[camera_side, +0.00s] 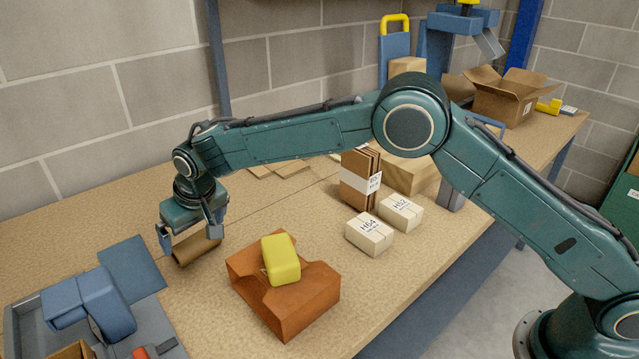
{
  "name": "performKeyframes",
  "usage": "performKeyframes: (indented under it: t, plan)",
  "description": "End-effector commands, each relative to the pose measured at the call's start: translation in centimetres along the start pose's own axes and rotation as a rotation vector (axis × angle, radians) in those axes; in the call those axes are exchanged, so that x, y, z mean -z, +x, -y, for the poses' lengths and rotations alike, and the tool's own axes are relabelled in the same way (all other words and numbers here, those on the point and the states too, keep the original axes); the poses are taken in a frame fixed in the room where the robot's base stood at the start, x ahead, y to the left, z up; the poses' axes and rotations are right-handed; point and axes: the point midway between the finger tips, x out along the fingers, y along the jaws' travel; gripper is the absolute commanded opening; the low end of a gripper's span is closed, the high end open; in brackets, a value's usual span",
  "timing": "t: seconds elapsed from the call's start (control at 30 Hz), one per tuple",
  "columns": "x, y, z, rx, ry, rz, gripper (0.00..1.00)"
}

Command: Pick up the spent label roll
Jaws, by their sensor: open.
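The spent label roll (195,248) is a brown cardboard tube lying on its side, apparently on the tan worktop (85,222), left of the middle. My gripper (190,243) points down over it. Its jaws are open, with one finger toward each end of the tube in this view. I cannot tell whether either finger touches it. The gripper hides part of the tube's upper side.
An orange-brown box (305,307) with a yellow block (280,259) on top sits to the right of the roll. Blue-grey equipment (90,305) stands at the front left. White labelled boxes (369,234) and a brown carton stack (358,178) stand farther right.

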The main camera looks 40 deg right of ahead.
Motion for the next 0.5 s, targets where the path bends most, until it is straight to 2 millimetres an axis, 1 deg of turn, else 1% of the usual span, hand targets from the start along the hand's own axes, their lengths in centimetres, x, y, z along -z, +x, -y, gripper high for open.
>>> performKeyframes:
  t: [0.1, 0.37, 0.5]
  plan:
    - [0.1, 0.5, 0.0, 0.001, 0.000, -0.002, 1.00]
    - [0.0, 0.8, 0.0, 0.001, 0.000, -0.001, 1.00]
    - [0.0, 1.7, -0.1, 0.000, 0.000, 0.000, 1.00]
